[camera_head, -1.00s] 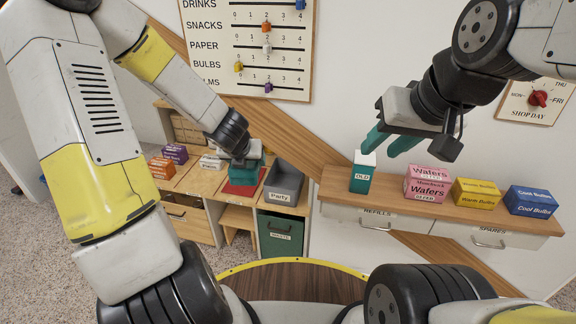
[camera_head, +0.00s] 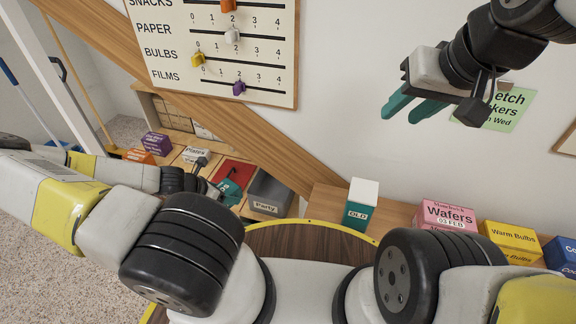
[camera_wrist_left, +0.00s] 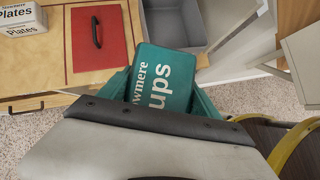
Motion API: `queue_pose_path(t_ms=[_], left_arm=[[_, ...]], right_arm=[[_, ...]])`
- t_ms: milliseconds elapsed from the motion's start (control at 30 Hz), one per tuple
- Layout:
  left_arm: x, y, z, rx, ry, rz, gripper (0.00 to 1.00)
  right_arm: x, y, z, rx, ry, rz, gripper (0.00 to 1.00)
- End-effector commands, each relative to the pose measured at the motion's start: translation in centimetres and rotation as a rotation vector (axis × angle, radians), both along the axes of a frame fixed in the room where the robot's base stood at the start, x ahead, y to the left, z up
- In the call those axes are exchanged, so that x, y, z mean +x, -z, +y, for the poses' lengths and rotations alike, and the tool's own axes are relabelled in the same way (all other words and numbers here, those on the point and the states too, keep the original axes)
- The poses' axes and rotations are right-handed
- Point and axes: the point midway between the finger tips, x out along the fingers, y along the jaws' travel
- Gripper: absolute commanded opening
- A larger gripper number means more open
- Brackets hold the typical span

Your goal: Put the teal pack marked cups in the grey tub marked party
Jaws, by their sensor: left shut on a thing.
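The teal pack (camera_head: 229,187) with white "cups" lettering is between the fingers of my left gripper (camera_wrist_left: 160,92); it also shows large in the left wrist view (camera_wrist_left: 165,70). My left gripper is shut on it, just left of the grey tub in the head view. The grey tub (camera_head: 270,188) marked Party is open at the top and looks empty where its inside shows. In the wrist view the tub (camera_wrist_left: 187,22) is beyond the pack, partly hidden by it. My right gripper (camera_head: 398,112) is raised at the upper right, open and empty.
A white Plates pack (camera_head: 195,155), an orange pack (camera_head: 139,156) and a purple pack (camera_head: 156,143) stand further left. A white and teal "Old" box (camera_head: 361,205) and pink Wafers packs (camera_head: 447,213) stand right.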

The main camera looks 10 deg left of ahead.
Motion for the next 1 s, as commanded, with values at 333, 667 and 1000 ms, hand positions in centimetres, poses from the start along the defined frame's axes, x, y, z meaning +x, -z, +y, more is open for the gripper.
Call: queue_pose_path(t_ms=[333, 667, 1000], left_arm=[[1.2, 2.2, -1.1, -0.080, 0.024, -0.117, 0.18], [4.8, 3.0, -3.5, -0.164, 0.033, -0.259, 0.18], [11.8, 3.1, -8.2, -0.161, 0.032, -0.254, 0.18]], right_arm=[[0.0, 0.0, 0.0, 0.000, 0.000, 0.000, 0.36], [0.0, 0.0, 0.0, 0.000, 0.000, 0.000, 0.36], [0.0, 0.0, 0.0, 0.000, 0.000, 0.000, 0.36]])
